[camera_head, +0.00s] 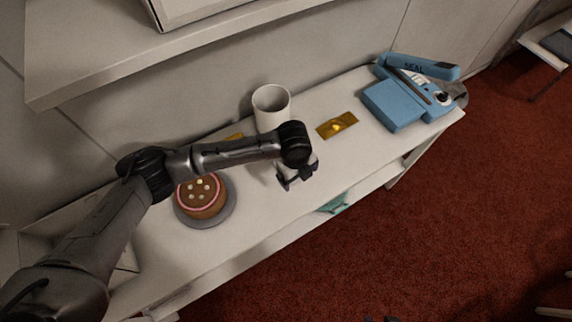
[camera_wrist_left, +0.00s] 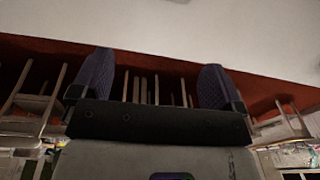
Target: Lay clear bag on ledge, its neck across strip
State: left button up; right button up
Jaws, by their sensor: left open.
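The blue sealer (camera_head: 446,72) stands at the right end of the white table, its arm marked SEAL raised. A flat blue ledge (camera_head: 391,106) lies at its left, beside a dark strip (camera_head: 417,86). I cannot make out a clear bag for certain. A gold rectangle with a small yellow lump (camera_head: 337,125) lies left of the ledge; any clear film there is too small to tell. My left gripper (camera_head: 297,180) is over the table's front part, left of the gold piece. In the left wrist view its fingers (camera_wrist_left: 157,88) are apart with nothing between them.
A white cup-like container (camera_head: 271,106) stands behind my left gripper. A brown cake with a pink rim (camera_head: 202,197) sits on a grey turntable (camera_head: 228,212) below my left arm. A shelf (camera_head: 150,55) overhangs at upper left. Small dark shapes at the head view's bottom edge are barely visible.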

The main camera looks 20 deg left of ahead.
pick_arm(q)
jog(key=w+a+r+y, duration=0.1)
jog(key=w+a+r, duration=0.3)
jog(key=w+a, duration=0.15)
jog(key=shift+m, duration=0.5)
jog(key=f, duration=0.5)
jog(key=f+b, duration=0.1)
jog(key=f, duration=0.1)
jog(key=shift+a+f, duration=0.25)
jog(key=shift+f, duration=0.1)
jog(key=shift+w+f+b, duration=0.1)
jog(key=shift+f+b, duration=0.55)
jog(key=shift+f, duration=2)
jog(key=shift+c, duration=0.4)
jog(key=c, duration=1)
